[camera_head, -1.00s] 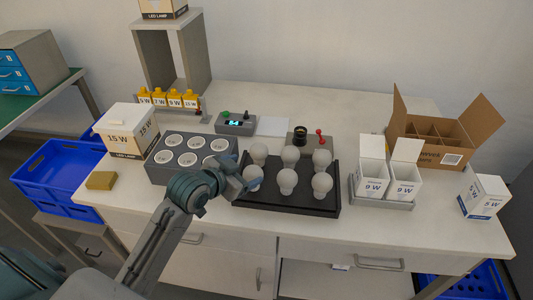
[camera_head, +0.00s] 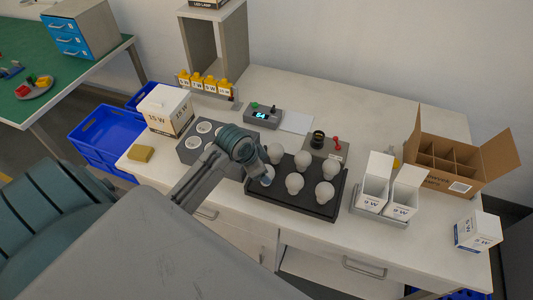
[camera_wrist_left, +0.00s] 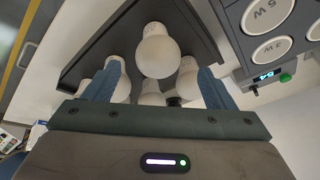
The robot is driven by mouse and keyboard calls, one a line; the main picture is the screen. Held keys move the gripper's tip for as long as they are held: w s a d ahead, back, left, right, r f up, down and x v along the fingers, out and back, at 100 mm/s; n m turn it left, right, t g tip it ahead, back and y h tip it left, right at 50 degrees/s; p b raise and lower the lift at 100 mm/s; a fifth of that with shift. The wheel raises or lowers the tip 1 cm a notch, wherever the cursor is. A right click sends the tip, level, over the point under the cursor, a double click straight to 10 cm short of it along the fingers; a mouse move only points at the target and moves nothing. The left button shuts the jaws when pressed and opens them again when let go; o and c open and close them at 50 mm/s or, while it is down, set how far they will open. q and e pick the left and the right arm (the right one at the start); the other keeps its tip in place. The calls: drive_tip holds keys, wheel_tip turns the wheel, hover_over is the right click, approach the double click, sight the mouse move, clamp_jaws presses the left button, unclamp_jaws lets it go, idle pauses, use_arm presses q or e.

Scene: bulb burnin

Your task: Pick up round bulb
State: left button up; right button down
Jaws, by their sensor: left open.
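Several round white bulbs (camera_head: 324,191) stand in a black tray (camera_head: 306,205) on the table. My left gripper (camera_head: 264,172) is at the tray's left front corner, over the front-left bulb, which it mostly hides in the head view. In the left wrist view my left gripper (camera_wrist_left: 158,72) is open. A round bulb (camera_wrist_left: 158,56) lies between the lines of its two fingers, with the fingers apart from each other on either side. Whether a finger touches it I cannot tell. More bulbs show behind it. My right gripper is not in view.
A grey socket block (camera_head: 190,150) stands left of the tray, partly behind my arm. A meter (camera_head: 263,116) and a small fixture (camera_head: 318,139) stand behind. White boxes (camera_head: 373,186) in a holder and an open carton (camera_head: 450,160) stand to the right.

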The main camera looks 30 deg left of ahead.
use_arm(q)
drive_tip(key=shift+w+d+f, duration=0.15)
drive_tip(key=shift+w+f, duration=0.15)
drive_tip(key=shift+f, duration=0.25)
drive_tip(key=shift+w+d+f+p, duration=0.1)
drive_tip(key=shift+w+f+p, duration=0.15)
drive_tip(key=shift+p, duration=0.25)
drive_tip(key=p+x, duration=0.1)
drive_tip(key=x, duration=0.2)
drive_tip(key=shift+s+f+p, duration=0.15)
drive_tip(key=shift+f+p, duration=0.1)
drive_tip(key=shift+p, duration=0.05)
drive_tip(key=shift+w+f, duration=0.25)
drive_tip(key=shift+f, duration=0.25)
drive_tip(key=c, duration=1.1)
drive_tip(key=shift+o, duration=0.2)
drive_tip(key=shift+r, duration=0.1)
